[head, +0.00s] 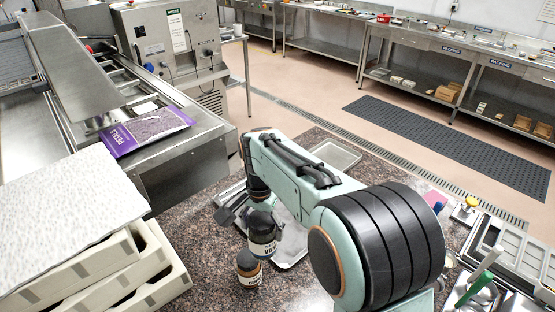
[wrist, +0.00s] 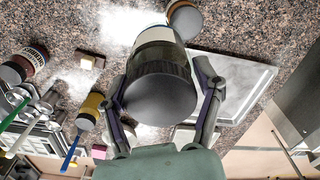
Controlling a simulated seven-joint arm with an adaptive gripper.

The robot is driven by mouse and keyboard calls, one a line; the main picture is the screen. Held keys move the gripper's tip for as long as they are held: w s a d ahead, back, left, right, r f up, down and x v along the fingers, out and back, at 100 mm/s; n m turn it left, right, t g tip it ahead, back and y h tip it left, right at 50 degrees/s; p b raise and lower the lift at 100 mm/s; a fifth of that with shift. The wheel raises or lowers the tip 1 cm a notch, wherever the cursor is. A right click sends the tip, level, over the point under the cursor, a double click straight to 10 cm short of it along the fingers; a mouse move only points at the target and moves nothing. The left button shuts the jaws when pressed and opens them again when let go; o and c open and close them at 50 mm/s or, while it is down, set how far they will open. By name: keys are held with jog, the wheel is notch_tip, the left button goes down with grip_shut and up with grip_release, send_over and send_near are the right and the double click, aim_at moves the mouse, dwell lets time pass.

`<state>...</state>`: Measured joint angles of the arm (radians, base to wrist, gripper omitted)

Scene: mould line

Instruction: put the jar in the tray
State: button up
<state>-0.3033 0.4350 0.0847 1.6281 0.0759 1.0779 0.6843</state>
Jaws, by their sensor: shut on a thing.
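My gripper (wrist: 162,85) is shut on a large jar (wrist: 160,92) with a dark lid and a pale label. The jar also shows in the head view (head: 263,246), upright, below my arm. A shiny shallow metal tray (wrist: 252,75) lies to the right of the jar in the wrist view, partly behind my right finger. In the head view the tray (head: 294,258) is partly hidden by the jar and my arm. The jar overlaps its left side there; I cannot tell its height above the counter.
A smaller brown jar (head: 248,268) stands close beside the held jar. Another shallow tray (head: 337,154) lies at the counter's far edge. Tools and containers (head: 485,278) crowd the right.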

jog(key=w+d+f+m, duration=0.3)
jog(key=w+d, duration=0.2)
jog(key=d, duration=0.5)
jog(key=shift+w+a+f, duration=0.3)
jog(key=shift+w+f, duration=1.85)
jog(key=shift+w+a+f, duration=0.3)
jog(key=shift+w+f, duration=1.8)
jog(key=shift+w+a+f, duration=0.3)
jog(key=shift+w+f, duration=1.85)
jog(key=shift+f, duration=0.1)
jog(key=o, duration=1.2)
jog(key=shift+f, duration=0.1)
jog(key=shift+o, duration=0.2)
